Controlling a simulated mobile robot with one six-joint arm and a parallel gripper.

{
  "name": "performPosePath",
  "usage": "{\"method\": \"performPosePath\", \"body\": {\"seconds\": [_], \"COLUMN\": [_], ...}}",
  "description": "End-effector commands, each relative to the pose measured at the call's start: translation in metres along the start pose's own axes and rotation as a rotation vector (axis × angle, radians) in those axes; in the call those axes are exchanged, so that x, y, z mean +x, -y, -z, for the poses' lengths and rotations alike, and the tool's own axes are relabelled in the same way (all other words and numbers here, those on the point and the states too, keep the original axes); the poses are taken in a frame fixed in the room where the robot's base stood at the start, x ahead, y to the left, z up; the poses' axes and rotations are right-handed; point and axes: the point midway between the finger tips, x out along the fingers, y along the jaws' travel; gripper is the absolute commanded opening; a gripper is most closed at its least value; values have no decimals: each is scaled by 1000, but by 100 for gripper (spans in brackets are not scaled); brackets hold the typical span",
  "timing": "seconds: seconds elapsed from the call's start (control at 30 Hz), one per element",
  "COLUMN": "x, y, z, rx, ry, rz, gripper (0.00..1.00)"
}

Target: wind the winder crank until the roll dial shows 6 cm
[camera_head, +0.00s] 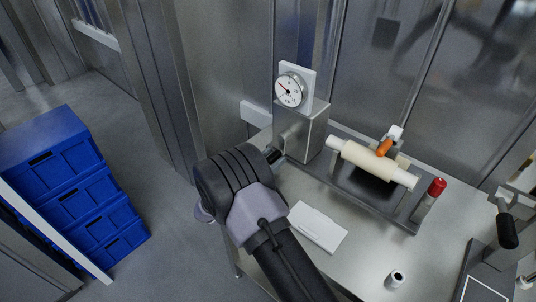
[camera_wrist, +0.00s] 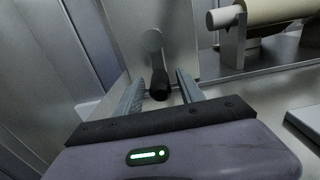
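The winder crank shows in the wrist view as a grey disc and arm with a dark handle (camera_wrist: 158,84) pointing toward me. My gripper (camera_wrist: 160,78) is open, with one finger on each side of the handle and a gap on both sides. In the head view my arm's wrist hides most of the crank and the gripper. The round white roll dial (camera_head: 290,91) stands on the metal winder housing (camera_head: 301,133). Its red needle points to the upper left; the figures are too small to read. The cream roll (camera_head: 366,160) lies on a white shaft to the right.
An orange-handled piece (camera_head: 384,147) sits over the roll. A red-capped cylinder (camera_head: 436,188) stands at the winder's right end. A white flat block (camera_head: 318,228) lies on the table's front part, with a small cup (camera_head: 396,278) further right. Blue crates (camera_head: 72,195) are stacked on the left.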

Motion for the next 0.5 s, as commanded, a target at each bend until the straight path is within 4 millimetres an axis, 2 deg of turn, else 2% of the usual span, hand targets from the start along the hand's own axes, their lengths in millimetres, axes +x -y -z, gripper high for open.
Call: {"method": "performPosePath", "body": {"seconds": [0.33, 0.5], "x": [-2, -29], "y": [-1, -1], "z": [0, -1], "rx": [0, -1], "ry": [0, 0], "rz": [-1, -3], "gripper": [55, 55]}}
